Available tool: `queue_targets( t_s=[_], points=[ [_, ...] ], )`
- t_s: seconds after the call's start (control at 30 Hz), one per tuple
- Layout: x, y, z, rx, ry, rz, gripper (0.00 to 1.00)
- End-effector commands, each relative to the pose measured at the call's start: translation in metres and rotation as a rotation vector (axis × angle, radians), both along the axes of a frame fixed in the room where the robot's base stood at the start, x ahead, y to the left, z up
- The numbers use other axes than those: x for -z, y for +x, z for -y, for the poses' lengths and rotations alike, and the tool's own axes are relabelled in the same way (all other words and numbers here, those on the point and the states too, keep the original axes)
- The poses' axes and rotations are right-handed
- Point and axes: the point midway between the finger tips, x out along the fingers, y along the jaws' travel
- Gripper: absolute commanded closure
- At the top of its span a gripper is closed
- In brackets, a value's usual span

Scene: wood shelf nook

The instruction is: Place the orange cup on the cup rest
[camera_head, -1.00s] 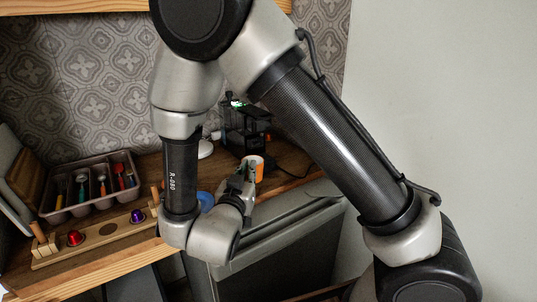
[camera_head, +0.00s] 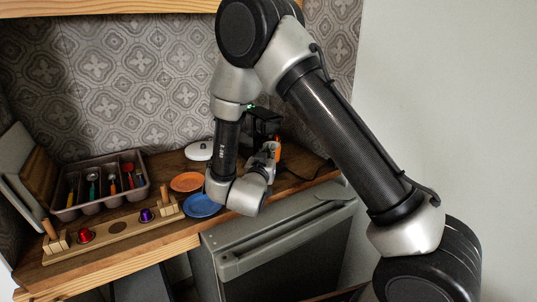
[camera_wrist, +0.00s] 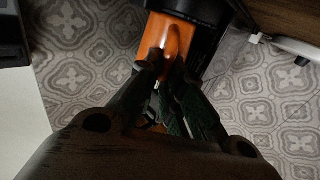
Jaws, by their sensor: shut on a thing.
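The orange cup (camera_head: 278,151) is at the black coffee machine (camera_head: 264,122), at the back right of the wooden counter. My gripper (camera_head: 269,150) is shut on the cup from the near side, seen partly behind my own arm. In the wrist view my two fingers (camera_wrist: 167,64) close on the handle side of the cup (camera_wrist: 168,36). The black machine (camera_wrist: 207,12) is right by the cup there. The cup rest is hidden or too dark to make out, so I cannot tell whether the cup touches it.
An orange plate (camera_head: 187,182) and a blue plate (camera_head: 202,205) lie left of my wrist. A cutlery tray (camera_head: 101,200) and a wooden capsule holder (camera_head: 116,230) stand further left. A white round object (camera_head: 199,151) is near the wall. A grey cabinet (camera_head: 285,245) stands below.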

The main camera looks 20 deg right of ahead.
Motion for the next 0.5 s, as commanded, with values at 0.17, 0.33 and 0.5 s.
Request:
queue_targets(
  t_s=[0.17,0.33,0.5],
  points=[
    [-0.0014,-0.0001,0.0003,0.001,0.001,0.003,1.00],
    [0.0020,-0.0003,0.0003,0.001,0.001,0.002,0.85],
    [0.0017,-0.0004,0.0002,0.001,0.001,0.002,0.69]
  ],
)
